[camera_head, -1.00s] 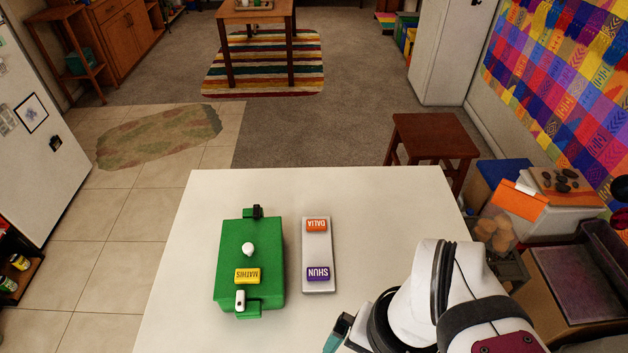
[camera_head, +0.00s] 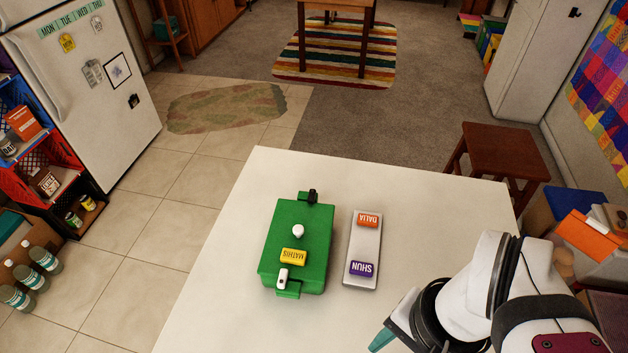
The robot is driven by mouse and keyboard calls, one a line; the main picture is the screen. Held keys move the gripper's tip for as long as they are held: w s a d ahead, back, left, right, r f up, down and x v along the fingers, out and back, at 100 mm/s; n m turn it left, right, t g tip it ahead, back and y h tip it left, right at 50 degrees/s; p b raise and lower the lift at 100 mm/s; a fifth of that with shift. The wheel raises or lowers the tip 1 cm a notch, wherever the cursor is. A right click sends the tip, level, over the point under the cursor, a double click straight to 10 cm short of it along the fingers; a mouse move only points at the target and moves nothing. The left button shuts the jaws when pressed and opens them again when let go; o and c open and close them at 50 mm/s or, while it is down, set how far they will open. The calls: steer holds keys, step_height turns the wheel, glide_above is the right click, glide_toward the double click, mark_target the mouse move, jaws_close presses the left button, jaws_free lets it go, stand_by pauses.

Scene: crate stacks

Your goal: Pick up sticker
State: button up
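Three small name labels that look like stickers show on the table. A yellow MATHIS label (camera_head: 293,257) lies on a green box (camera_head: 312,245). An orange DALIA label (camera_head: 368,221) and a purple SHUN label (camera_head: 361,268) lie at the far and near ends of a grey tray (camera_head: 363,245) right of the box. My gripper (camera_head: 383,341) is at the bottom, in front of the tray and apart from all the labels. Only a teal fingertip shows clearly, so its opening is hidden.
A white knob (camera_head: 298,230), a black clip (camera_head: 312,196) and a small white object (camera_head: 283,279) are on the green box. The white table (camera_head: 220,300) is otherwise clear. Stacked crates (camera_head: 42,160) and several bottles (camera_head: 30,275) stand left, a wooden stool (camera_head: 503,152) behind right.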

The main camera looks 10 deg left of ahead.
steer(key=w+a+r+m+h, duration=0.1)
steer(key=w+a+r+m, duration=0.15)
steer(key=w, duration=0.25)
steer(key=w+a+r+m, duration=0.1)
steer(key=w+a+m, duration=0.1)
steer(key=w+a, duration=0.3)
steer(key=m, duration=0.7)
glide_above(291, 255)
step_height(291, 255, down, 3)
steer(key=shift+h, duration=0.4)
step_height(291, 255, down, 15)
steer(key=shift+f, duration=0.1)
jaws_close()
